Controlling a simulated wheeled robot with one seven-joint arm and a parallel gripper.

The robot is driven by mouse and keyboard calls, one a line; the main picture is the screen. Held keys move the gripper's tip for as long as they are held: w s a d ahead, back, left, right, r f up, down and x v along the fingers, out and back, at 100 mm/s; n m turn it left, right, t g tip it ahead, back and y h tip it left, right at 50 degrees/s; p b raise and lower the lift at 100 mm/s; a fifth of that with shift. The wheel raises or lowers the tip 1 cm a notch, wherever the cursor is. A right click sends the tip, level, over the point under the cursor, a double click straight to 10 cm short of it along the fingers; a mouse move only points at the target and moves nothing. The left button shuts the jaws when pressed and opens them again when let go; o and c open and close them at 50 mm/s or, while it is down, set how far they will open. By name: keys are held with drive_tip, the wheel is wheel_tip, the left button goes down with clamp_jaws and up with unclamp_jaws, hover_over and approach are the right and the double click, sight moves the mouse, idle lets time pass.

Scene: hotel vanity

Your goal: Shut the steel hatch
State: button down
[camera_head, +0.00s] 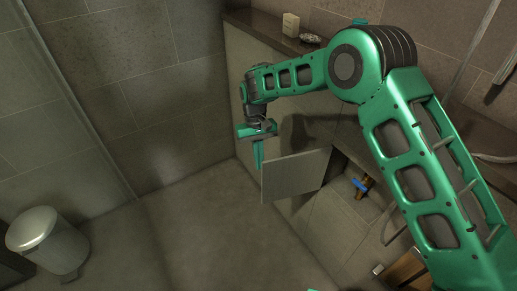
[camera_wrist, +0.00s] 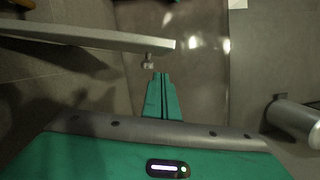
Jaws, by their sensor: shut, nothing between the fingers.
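The steel hatch (camera_head: 295,176) is a flat grey panel that stands open, swung out from the low tiled wall. To its right the opening shows a brass valve with a blue handle (camera_head: 360,186). My gripper (camera_head: 258,164) points down just left of the hatch's free edge, with its fingers shut and empty. In the wrist view the hatch (camera_wrist: 85,38) shows nearly edge-on at upper left, with a small metal knob (camera_wrist: 149,61) by its end. The shut fingertips (camera_wrist: 161,76) are just below that knob; whether they touch cannot be told.
A metal bin (camera_head: 42,240) stands at the left and also shows at the right of the wrist view (camera_wrist: 296,120). A ledge (camera_head: 262,28) above the hatch holds a pale block (camera_head: 291,24). The floor (camera_head: 205,225) in front of the hatch is clear.

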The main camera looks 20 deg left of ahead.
drive_tip(key=shift+s+d, duration=0.7)
drive_tip(key=shift+s, duration=0.3)
drive_tip(key=shift+s, duration=0.1)
